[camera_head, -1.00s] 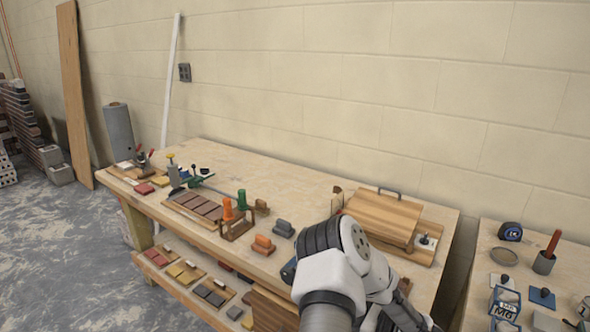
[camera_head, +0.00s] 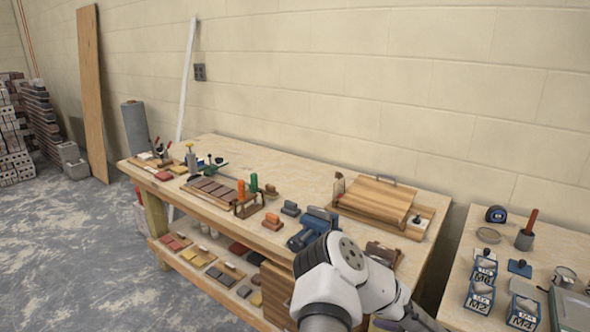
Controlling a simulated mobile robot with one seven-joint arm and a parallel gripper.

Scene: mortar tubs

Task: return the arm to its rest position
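My arm (camera_head: 345,278) shows at the bottom centre as white and dark-grey links, in front of the workbench's front right part. My gripper is not in view, so I cannot see its fingers or whether it holds anything. The wooden workbench (camera_head: 300,165) stands against the wall. The arm's dark round joint cap overlaps the bench's front edge in the picture, just below a blue tool (camera_head: 314,230). I cannot tell whether the arm touches the bench.
Orange and green handled tools (camera_head: 247,195) stand in a rack. A second table (camera_head: 545,262) at right holds several blue-labelled tubs (camera_head: 480,297). The floor (camera_head: 95,255) at left is clear.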

